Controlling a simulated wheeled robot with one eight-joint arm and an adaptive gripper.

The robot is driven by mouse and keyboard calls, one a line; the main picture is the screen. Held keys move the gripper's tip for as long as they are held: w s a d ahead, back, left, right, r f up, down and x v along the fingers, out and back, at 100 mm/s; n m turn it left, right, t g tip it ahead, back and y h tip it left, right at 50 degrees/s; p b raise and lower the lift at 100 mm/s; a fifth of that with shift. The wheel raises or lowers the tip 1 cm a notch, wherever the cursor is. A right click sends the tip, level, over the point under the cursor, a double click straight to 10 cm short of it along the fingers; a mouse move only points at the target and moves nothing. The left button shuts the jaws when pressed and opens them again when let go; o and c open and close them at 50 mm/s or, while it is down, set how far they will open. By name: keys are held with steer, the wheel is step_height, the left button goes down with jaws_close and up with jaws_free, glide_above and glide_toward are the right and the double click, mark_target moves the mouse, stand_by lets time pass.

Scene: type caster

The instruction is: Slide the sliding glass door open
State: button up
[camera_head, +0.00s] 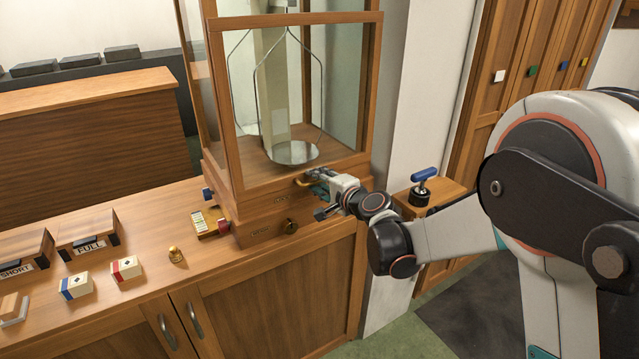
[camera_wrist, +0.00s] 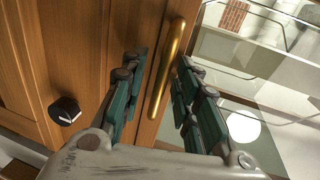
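The sliding glass door is a clear pane in a wooden frame (camera_head: 368,90) on the front of a tall balance case; it looks lowered, with its bottom rail near the case base. A brass handle (camera_head: 302,181) sits on that rail and also shows in the wrist view (camera_wrist: 173,60). My gripper (camera_head: 316,187) is at the handle. In the wrist view, its two teal-padded fingers (camera_wrist: 160,65) stand apart, one on each side of the handle. I see gaps between pads and handle, though contact at the tips is unclear. The gripper partly hides the handle in the head view.
A dark knob (camera_head: 291,226) is on the case base below the handle. A round metal pan (camera_head: 292,153) hangs behind the glass. A brass weight (camera_head: 176,255) and small blocks (camera_head: 126,268) stand on the counter at left. A blue-handled tool (camera_head: 423,180) stands at right.

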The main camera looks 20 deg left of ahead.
mark_target(311, 67)
jaws_close()
step_height(311, 67, up, 30)
steer(key=p, duration=1.6)
steer(key=shift+w+f, duration=0.1)
steer(key=shift+f, duration=0.05)
steer(key=shift+c, duration=1.6)
jaws_free()
steer(key=o, duration=0.3)
steer(key=shift+d, duration=0.1)
